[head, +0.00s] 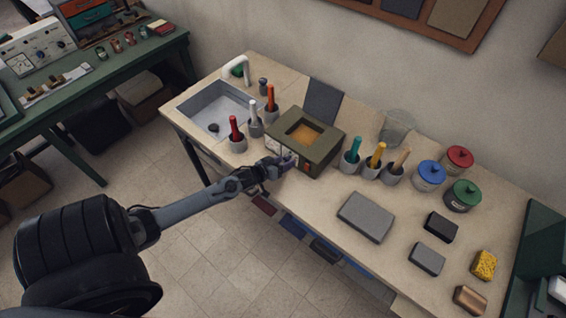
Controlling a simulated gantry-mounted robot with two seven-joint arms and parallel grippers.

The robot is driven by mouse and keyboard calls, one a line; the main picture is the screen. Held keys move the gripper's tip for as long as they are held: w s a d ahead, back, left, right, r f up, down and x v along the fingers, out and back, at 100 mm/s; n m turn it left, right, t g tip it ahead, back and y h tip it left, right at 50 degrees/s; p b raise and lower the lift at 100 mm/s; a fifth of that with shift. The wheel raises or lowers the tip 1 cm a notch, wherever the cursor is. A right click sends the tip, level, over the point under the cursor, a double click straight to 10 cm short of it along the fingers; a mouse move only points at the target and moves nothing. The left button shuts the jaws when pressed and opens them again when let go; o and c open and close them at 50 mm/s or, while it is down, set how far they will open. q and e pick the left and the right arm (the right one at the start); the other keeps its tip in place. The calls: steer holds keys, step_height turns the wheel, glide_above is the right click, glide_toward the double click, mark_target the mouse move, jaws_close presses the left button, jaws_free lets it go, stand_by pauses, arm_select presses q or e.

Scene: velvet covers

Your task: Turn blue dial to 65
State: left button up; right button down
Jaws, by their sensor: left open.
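An olive box-shaped device (322,150) with a recessed brown top stands on the bench beside the sink. Its front face carries a pale panel and a small orange-red part (306,168). My left gripper (287,162) is open at the left part of this front face, its fingertips close to the panel. A small bluish spot shows at the fingertips and may be the blue dial; the gripper largely covers that area. I cannot tell whether the fingers touch the dial, and its number is too small to read. My right gripper is out of view.
Pots with red, white and orange-red handles stand left of the device, near the sink (190,101). Pots with teal, yellow and tan handles stand to its right. A grey block (366,217) and lidded jars sit farther right. A dark panel (323,100) stands behind the device.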

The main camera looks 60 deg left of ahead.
arm_select(q)
steer(key=p+v, duration=0.1)
steer(key=v, duration=1)
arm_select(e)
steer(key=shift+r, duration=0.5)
arm_select(q)
steer(key=shift+w, duration=0.1)
